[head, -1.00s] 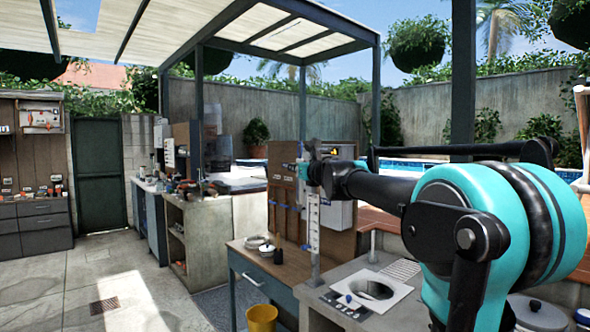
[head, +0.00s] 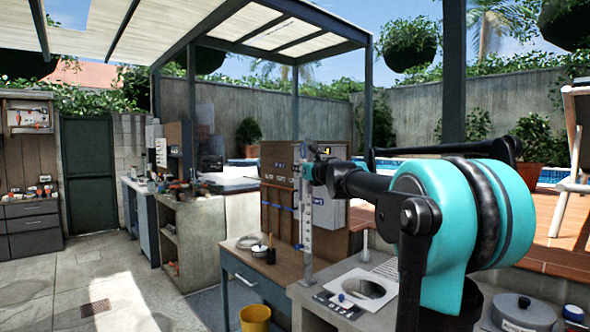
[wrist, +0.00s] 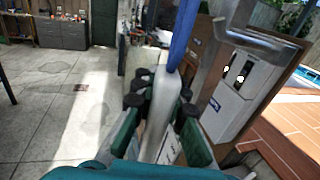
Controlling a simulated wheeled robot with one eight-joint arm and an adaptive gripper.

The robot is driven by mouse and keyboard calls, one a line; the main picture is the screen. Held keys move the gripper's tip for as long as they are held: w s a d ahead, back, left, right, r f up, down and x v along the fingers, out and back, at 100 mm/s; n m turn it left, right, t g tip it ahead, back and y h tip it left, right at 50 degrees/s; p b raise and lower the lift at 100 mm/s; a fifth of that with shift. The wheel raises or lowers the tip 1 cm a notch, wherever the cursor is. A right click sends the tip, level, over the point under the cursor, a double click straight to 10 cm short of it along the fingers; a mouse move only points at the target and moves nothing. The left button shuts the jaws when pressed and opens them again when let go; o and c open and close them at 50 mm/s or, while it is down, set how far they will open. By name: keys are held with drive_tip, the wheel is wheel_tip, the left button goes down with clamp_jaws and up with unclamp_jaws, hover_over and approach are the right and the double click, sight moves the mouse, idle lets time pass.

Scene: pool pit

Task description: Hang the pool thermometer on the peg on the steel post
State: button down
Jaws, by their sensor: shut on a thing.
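My gripper (head: 308,173) is at the steel post (head: 307,266) in the head view. In the wrist view, my gripper (wrist: 160,98) is shut on the pale, long body of the pool thermometer (wrist: 157,120). A blue cord (wrist: 183,38) rises from its top and leaves the picture at the upper edge. A grey metal part (wrist: 212,62), which looks like the post, stands just right of the cord. The peg is not clearly visible. I cannot tell whether the cord touches it. In the head view the thermometer is too small to make out surely.
A wooden board with a white box (head: 331,207) stands behind the post. A yellow bucket (head: 255,318) stands on the floor. Open paving is at left.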

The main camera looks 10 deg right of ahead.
drive_tip(key=shift+w+d+f, duration=0.35)
drive_tip(key=shift+w+d, duration=0.3)
drive_tip(key=shift+d, duration=0.2)
drive_tip(key=shift+w+d+f, duration=0.35)
drive_tip(key=shift+w+d, duration=0.25)
drive_tip(key=shift+d, duration=0.25)
drive_tip(key=c, duration=1.5)
unclamp_jaws()
drive_tip(key=shift+o, duration=0.2)
